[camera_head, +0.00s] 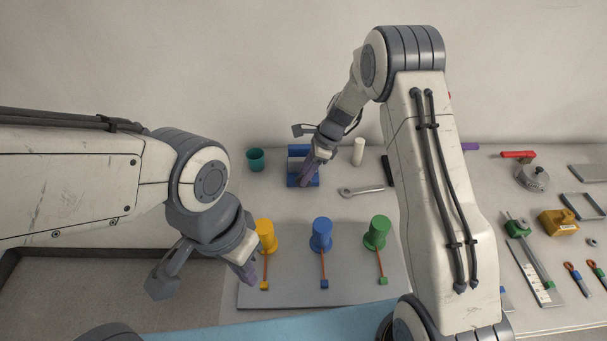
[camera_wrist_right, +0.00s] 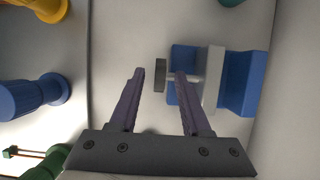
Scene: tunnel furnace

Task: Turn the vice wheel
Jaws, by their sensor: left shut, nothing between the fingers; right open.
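The blue vice (camera_head: 297,151) stands at the back of the table, partly hidden by my right gripper in the head view. In the right wrist view the vice (camera_wrist_right: 238,85) shows two blue blocks, a pale plate and a short shaft ending in a dark grey wheel (camera_wrist_right: 160,75). My right gripper (camera_head: 306,182) is open; in its wrist view its purple fingers (camera_wrist_right: 159,74) appear on either side of the wheel, the right fingertip overlapping the shaft. I cannot tell whether they touch it. My left gripper (camera_head: 246,273) is shut and empty, beside the yellow spool.
A grey board with yellow (camera_head: 266,236), blue (camera_head: 321,235) and green (camera_head: 377,232) spools lies in front. A teal cup (camera_head: 255,160), white cylinder (camera_head: 358,152) and wrench (camera_head: 361,191) flank the vice. Several tools lie at the right.

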